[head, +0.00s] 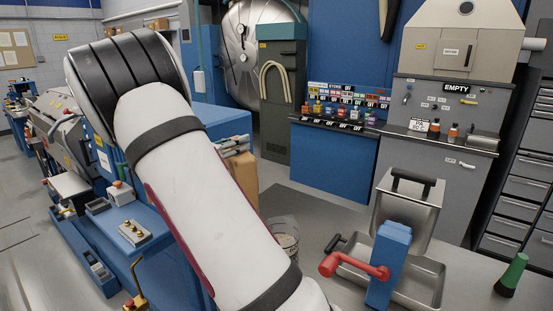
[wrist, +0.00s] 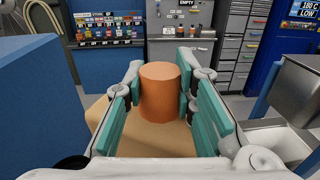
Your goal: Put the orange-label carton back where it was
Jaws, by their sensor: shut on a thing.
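In the wrist view my gripper (wrist: 160,88) has its two teal-padded fingers on either side of an upright orange cylinder (wrist: 160,95) and is shut on it. The cylinder rises from the top of a tan carton (wrist: 105,112), which lies below and between the fingers. I take these to be the orange-label carton; no lettering shows on it. The carton's lower part and what it rests on are hidden. In the head view a tan surface (head: 243,165) shows beside my arm, perhaps the same carton. My gripper is not in the head view.
A blue block (wrist: 30,95) stands close on the left in the wrist view. A metal hopper (head: 407,205) and a blue post with a red handle (head: 385,270) stand to the right. A blue rack of small bottles (head: 335,135) and a grey cabinet (head: 435,150) stand behind.

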